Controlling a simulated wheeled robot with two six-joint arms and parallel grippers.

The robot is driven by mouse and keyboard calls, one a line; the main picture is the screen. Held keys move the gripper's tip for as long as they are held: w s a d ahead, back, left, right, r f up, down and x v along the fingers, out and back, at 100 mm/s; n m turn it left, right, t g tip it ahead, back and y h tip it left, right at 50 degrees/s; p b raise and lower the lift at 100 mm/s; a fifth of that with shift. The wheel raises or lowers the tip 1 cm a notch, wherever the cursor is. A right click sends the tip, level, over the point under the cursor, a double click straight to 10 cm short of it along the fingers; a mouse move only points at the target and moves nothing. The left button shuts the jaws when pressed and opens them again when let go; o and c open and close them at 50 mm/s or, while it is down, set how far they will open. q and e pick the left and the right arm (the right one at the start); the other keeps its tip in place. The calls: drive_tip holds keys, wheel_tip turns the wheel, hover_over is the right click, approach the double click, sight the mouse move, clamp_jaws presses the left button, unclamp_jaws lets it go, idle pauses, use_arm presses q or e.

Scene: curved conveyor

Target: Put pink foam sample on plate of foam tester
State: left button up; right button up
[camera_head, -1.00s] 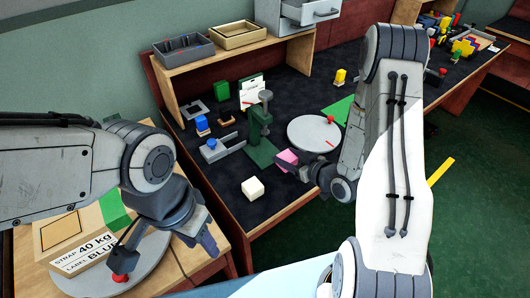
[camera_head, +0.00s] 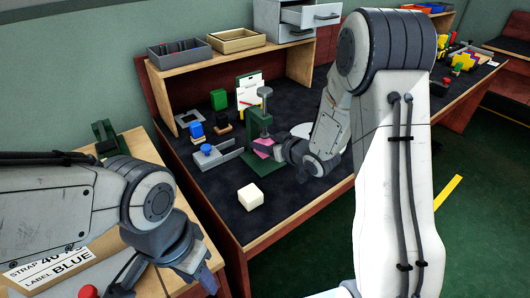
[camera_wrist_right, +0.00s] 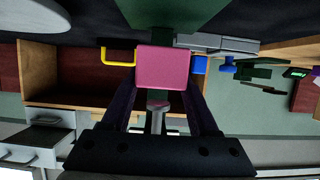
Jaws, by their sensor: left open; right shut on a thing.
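The green foam tester (camera_head: 259,128) stands upright on the dark bench, with a grey disc on top. The pink foam sample (camera_head: 265,152) is at its lower front; in the right wrist view the pink sample (camera_wrist_right: 164,68) sits between the two fingers. My right gripper (camera_head: 282,150) is shut on it, just right of the tester's column. Green tester surface (camera_wrist_right: 172,12) and a grey stem (camera_wrist_right: 157,103) show close to the sample there. I cannot tell whether the sample touches the plate. My left gripper (camera_head: 190,283) is open and empty over the wooden side table.
A white cube (camera_head: 250,196) lies in front of the tester. A grey vise-like block (camera_head: 215,155) and a blue-topped piece (camera_head: 197,131) stand to its left. A round light disc (camera_head: 302,130) is partly hidden behind my right arm. A shelf with trays (camera_head: 238,40) is behind.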

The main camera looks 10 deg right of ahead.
wheel_tip(320, 180, down, 4)
drive_tip(key=b, duration=0.3)
drive_tip(key=shift+r, duration=0.25)
drive_tip(key=o, duration=1.4)
drive_tip(key=shift+f, duration=0.2)
drive_tip(key=shift+r, duration=0.1)
